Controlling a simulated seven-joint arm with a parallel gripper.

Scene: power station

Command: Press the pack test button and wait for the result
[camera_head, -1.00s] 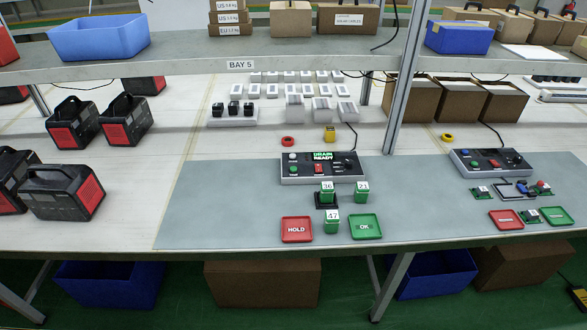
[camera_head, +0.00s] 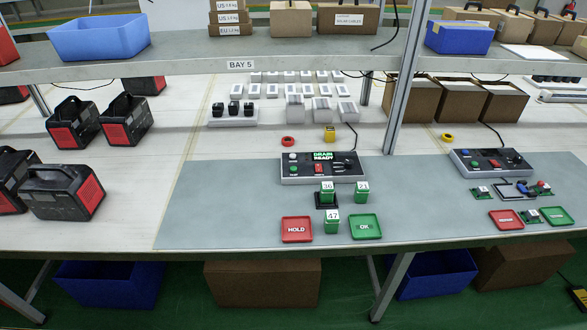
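The tester (camera_head: 345,178) is a grey and black box on the grey mat, with a small screen (camera_head: 322,156) reading "DRAIN READY". On its face are a white button (camera_head: 292,156), a green button (camera_head: 293,168) and a red control (camera_head: 319,168); I cannot read which is the pack test button. A green pack marked 36 (camera_head: 327,196) stands in a black holder (camera_head: 326,206) in front of the tester. A second green pack (camera_head: 361,198) stands to its right, and a pack marked 47 (camera_head: 332,226) stands nearer. My gripper is not in view.
A red HOLD tray (camera_head: 296,240) and a green OK tray (camera_head: 366,238) lie at the mat's front, both empty. A second tester (camera_head: 462,163) stands right. A shelf (camera_head: 170,62) and metal post (camera_head: 404,90) stand behind. The mat's left part is clear.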

